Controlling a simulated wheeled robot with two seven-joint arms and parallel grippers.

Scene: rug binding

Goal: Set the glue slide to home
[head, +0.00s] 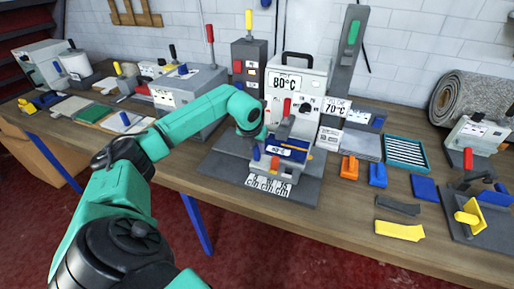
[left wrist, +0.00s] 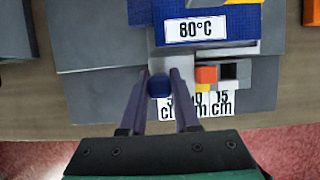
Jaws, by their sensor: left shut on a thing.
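A grey machine (head: 284,133) with a blue block labelled 80°C stands on a grey base plate (head: 222,171). Its front carries a white scale card (head: 268,183) marked in cm, which also shows in the left wrist view (left wrist: 222,104). My left gripper (left wrist: 159,90) is shut on a blue knob (left wrist: 159,86) at the scale's left end. An orange-red block (left wrist: 206,75) and a black square (left wrist: 229,72) sit right of the knob, above the scale. No marking for home is readable. In the head view, my left gripper (head: 256,148) is small and partly hidden.
Orange (head: 349,168) and blue (head: 377,174) pieces, a slatted teal tray (head: 406,153) and a yellow strip (head: 400,231) lie to the right. A rolled grey rug (head: 475,98) is at the back right.

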